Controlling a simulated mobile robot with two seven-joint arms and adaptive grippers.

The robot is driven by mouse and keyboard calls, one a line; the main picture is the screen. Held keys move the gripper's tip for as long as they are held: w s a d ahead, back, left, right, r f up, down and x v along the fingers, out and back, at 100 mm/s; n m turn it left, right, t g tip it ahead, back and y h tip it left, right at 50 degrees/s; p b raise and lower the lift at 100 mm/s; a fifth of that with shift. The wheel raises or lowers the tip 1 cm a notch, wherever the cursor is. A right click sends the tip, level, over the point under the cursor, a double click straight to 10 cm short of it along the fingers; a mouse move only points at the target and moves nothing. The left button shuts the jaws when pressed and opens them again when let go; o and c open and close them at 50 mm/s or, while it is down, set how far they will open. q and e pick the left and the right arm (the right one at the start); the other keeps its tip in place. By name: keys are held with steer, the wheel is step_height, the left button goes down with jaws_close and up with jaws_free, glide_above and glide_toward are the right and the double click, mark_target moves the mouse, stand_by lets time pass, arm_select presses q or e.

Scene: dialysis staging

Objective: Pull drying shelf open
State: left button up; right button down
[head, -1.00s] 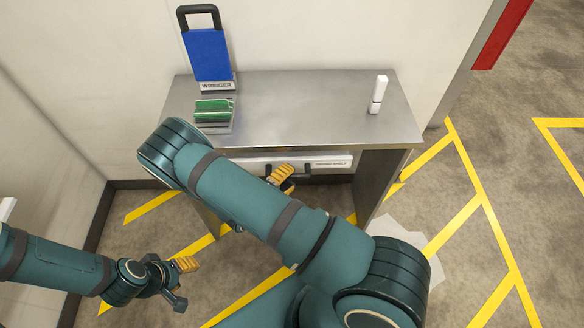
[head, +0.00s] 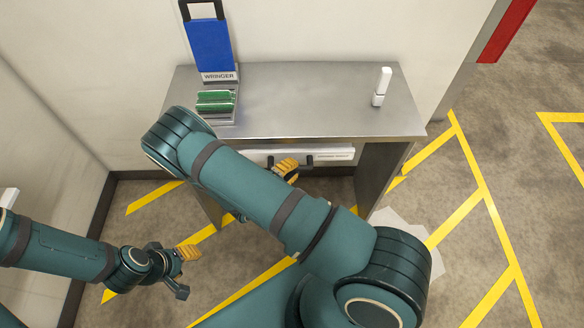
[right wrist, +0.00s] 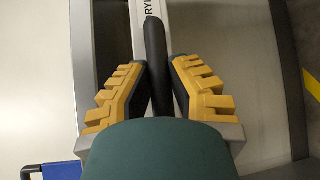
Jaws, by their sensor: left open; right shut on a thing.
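The drying shelf (head: 335,154) has a white front panel under the metal table, with a dark handle on it. The panel also shows in the right wrist view (right wrist: 198,32), where part of its lettering is readable. My right gripper (head: 288,168) is shut on the dark handle (right wrist: 155,45), which stands between its yellow-backed fingers (right wrist: 158,88) in the right wrist view. My right arm hides the left part of the shelf in the head view. My left gripper (head: 184,270) is open and empty, low over the floor at the left, well away from the shelf.
The metal table (head: 300,95) stands against the wall. On it are a blue wringer (head: 209,48), a rack with green items (head: 215,103) and a white bottle (head: 381,86). The table's right side panel (head: 384,172) is close to my right gripper. Open floor with yellow lines lies to the right.

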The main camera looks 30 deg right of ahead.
steer(key=s+a, duration=0.4)
steer(key=s, duration=0.3)
steer(key=s+a, duration=0.5)
steer(key=s, duration=0.3)
steer(key=shift+p, duration=0.45)
steer(key=shift+s, duration=0.1)
steer(key=c, duration=0.9)
jaws_free()
steer(key=shift+o, duration=0.2)
